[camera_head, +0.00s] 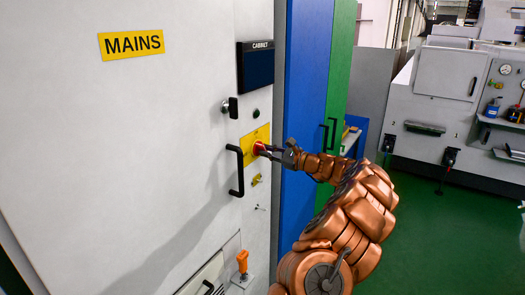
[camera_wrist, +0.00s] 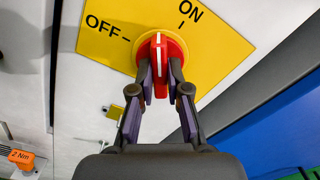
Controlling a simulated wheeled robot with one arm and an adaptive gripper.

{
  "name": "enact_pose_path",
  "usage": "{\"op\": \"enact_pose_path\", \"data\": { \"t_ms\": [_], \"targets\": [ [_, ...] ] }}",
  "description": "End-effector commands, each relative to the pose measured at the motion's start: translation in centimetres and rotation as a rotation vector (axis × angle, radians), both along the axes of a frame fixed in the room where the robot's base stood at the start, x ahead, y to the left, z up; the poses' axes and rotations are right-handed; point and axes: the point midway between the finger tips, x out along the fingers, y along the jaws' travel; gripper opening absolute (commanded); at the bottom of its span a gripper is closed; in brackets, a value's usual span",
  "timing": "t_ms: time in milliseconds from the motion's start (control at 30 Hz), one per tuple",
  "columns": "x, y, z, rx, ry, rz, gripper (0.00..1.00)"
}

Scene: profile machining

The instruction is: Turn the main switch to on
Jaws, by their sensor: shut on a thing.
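The main switch is a red rotary knob (camera_wrist: 159,46) with a white line on its handle. It sits on a yellow plate (camera_wrist: 106,33) marked OFF at left and ON at upper right in the wrist view. The white line points roughly straight up there, between the two marks. My gripper (camera_wrist: 160,78) is shut on the knob's handle, one finger on each side. In the head view my gripper (camera_head: 268,150) reaches the red knob (camera_head: 259,148) from the right, hiding part of it and its yellow plate (camera_head: 249,154).
The grey cabinet door (camera_head: 130,110) bears a yellow MAINS label (camera_head: 131,43). A black handle (camera_head: 236,171) is just left of the switch, a key lock (camera_head: 229,107) above. An orange-handled tool (camera_head: 242,262) stands below. A blue panel (camera_head: 303,90) is to the right.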

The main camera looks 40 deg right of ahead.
Motion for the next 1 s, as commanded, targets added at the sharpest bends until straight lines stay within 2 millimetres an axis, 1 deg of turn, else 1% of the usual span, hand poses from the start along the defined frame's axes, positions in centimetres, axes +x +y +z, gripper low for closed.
{"op": "enact_pose_path", "data": {
  "t_ms": [100, 200, 633, 1000],
  "targets": [
    [-0.01, 0.01, -0.13, 0.109, 0.036, 0.001, 0.00],
    [0.00, 0.01, -0.14, 0.173, 0.055, 0.001, 0.00],
    [0.00, 0.02, -0.16, 0.224, 0.070, 0.001, 0.00],
    [-0.02, -0.01, -0.16, 0.546, 0.167, -0.001, 0.00]
  ]
}}
